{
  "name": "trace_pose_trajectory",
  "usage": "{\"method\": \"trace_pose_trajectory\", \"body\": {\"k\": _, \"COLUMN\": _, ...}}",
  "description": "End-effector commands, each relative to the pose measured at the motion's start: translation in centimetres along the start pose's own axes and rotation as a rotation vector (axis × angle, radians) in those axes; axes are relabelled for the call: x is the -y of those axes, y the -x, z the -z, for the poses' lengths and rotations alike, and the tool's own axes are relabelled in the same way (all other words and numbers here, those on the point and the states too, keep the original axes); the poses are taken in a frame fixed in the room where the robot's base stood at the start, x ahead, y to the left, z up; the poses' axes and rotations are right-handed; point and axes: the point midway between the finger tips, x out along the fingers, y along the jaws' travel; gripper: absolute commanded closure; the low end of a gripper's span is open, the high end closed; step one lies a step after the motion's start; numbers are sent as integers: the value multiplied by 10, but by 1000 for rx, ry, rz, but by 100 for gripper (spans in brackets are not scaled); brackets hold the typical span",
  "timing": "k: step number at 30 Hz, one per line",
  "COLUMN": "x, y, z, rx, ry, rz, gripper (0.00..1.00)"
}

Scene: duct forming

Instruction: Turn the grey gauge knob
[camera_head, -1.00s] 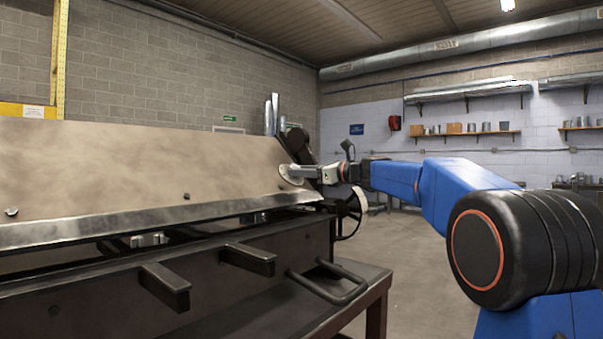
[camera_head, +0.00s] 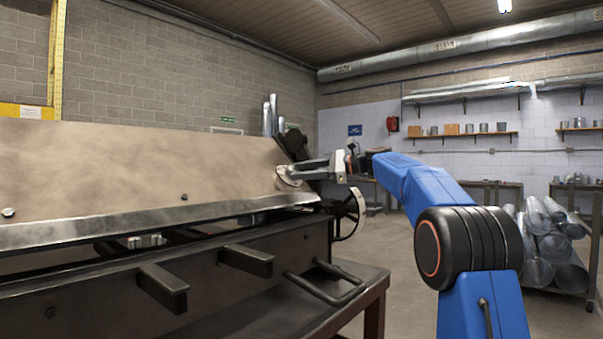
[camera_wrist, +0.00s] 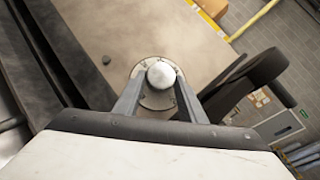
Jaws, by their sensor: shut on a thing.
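The grey gauge knob (camera_wrist: 161,74) shows in the wrist view as a pale rounded cap on a round metal plate (camera_wrist: 158,101), fixed to the tan sheet face of the machine. My gripper (camera_wrist: 160,88) has one finger on each side of the knob and is shut on it. In the head view my gripper (camera_head: 294,174) reaches in from the right to the round plate (camera_head: 284,183) at the right end of the tan panel (camera_head: 130,170). The fingers hide most of the knob there. Any marking on the knob is too small to read.
A dark lever arm (camera_wrist: 255,80) stands close to the right finger. Dark bars (camera_head: 165,284) and a handle (camera_head: 325,290) jut from the machine's front. A rack of metal pipes (camera_head: 550,245) stands at right; the floor between is clear.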

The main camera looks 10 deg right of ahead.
Motion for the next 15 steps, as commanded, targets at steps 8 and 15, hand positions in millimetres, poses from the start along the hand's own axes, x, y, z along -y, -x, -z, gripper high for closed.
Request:
{"method": "trace_pose_trajectory", "body": {"k": 8, "x": 1, "y": 0, "z": 0, "rx": 0, "ry": 7, "rz": -5, "gripper": 86}}
{"method": "trace_pose_trajectory", "body": {"k": 15, "x": 1, "y": 0, "z": 0, "rx": 0, "ry": 7, "rz": -4, "gripper": 45}}
